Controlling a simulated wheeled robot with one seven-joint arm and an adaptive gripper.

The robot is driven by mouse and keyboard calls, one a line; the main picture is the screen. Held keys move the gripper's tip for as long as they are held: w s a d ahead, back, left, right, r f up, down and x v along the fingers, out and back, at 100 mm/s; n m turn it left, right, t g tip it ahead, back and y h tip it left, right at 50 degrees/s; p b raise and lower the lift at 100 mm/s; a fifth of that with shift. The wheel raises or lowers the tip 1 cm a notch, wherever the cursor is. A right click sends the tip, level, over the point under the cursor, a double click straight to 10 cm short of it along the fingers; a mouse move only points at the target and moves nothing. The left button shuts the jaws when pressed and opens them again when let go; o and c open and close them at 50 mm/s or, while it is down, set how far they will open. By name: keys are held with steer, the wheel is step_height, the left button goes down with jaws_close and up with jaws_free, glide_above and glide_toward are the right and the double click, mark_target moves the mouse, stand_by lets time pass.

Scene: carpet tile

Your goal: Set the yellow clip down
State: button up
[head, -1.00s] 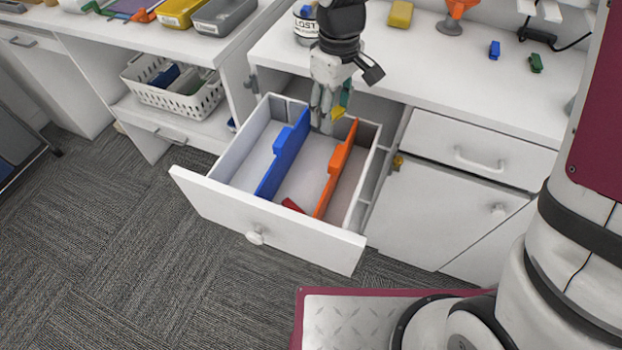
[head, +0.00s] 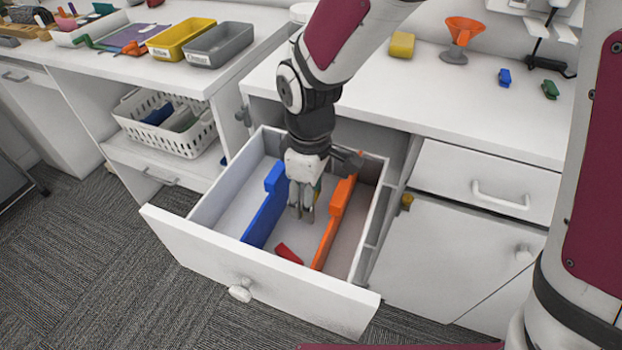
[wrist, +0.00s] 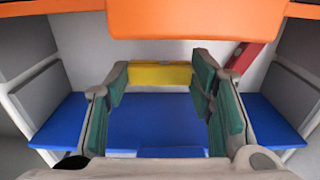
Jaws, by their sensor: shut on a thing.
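The yellow clip (wrist: 160,76) is between the green-padded fingertips of my gripper (head: 301,213), which is shut on it. In the head view the clip is hidden by the gripper. My gripper points down inside the open drawer (head: 255,282), between the blue divider (head: 266,213) and the orange divider (head: 334,223). The wrist view shows the orange divider (wrist: 195,20) at the top and the blue divider (wrist: 155,125) below. I cannot tell whether the clip touches the drawer floor.
A red piece (head: 288,254) lies in the same middle compartment, towards the drawer front; it also shows in the wrist view (wrist: 245,58). The dividers stand close on both sides. On the counter are a yellow block (head: 402,45), an orange funnel (head: 460,38), and blue (head: 504,77) and green (head: 550,89) clips.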

steer(key=shift+f+b, duration=0.4)
steer(key=shift+f, duration=1.4)
steer(key=shift+f, duration=0.15)
steer(key=o, duration=0.8)
